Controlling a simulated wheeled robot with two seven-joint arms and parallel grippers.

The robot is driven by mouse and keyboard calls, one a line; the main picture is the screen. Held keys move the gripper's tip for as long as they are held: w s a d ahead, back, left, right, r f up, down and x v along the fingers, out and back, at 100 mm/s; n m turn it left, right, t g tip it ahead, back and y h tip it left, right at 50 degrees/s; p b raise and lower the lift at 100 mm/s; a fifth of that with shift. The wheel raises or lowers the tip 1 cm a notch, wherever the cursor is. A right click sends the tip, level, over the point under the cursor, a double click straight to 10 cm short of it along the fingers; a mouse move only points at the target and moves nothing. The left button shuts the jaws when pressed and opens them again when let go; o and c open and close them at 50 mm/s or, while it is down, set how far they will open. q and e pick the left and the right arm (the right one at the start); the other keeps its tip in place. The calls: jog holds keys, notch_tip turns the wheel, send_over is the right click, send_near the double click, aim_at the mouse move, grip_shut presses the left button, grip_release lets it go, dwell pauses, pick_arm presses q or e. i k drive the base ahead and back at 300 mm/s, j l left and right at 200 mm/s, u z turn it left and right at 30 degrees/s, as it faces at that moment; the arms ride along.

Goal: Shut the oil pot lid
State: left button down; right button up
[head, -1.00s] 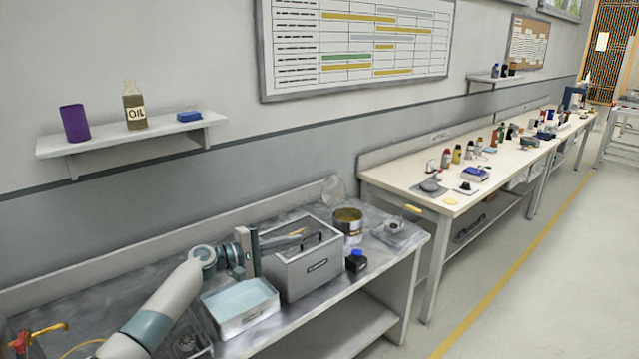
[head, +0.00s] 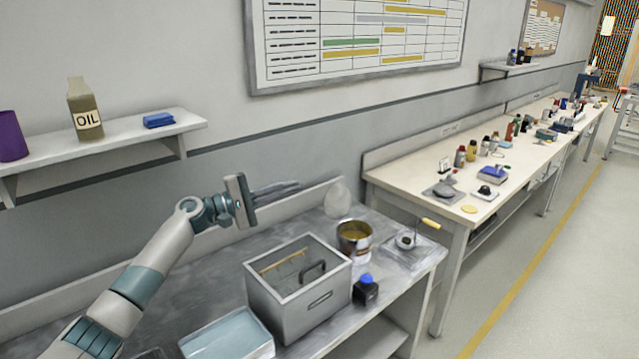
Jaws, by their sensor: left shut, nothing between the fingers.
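The oil pot (head: 354,243) is a metal can with yellow-brown oil, standing on the grey bench behind the grey box. Its lid (head: 338,200) is a pale round disc standing upright at the pot's back rim, so the pot is open. My left gripper (head: 292,186) is shut and empty. In the picture it is held up to the left of the lid, apart from it, with its fingers pointing right. My right gripper is not in view.
A grey box (head: 318,302) with a handle stands in front of the pot. A wall shelf (head: 120,135) holds an oil bottle (head: 85,112).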

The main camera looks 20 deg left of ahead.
aim_at(337, 201)
jog(key=i+j, duration=0.3)
jog(key=i, duration=0.2)
jog(key=i+j, duration=0.25)
jog(key=i, duration=0.25)
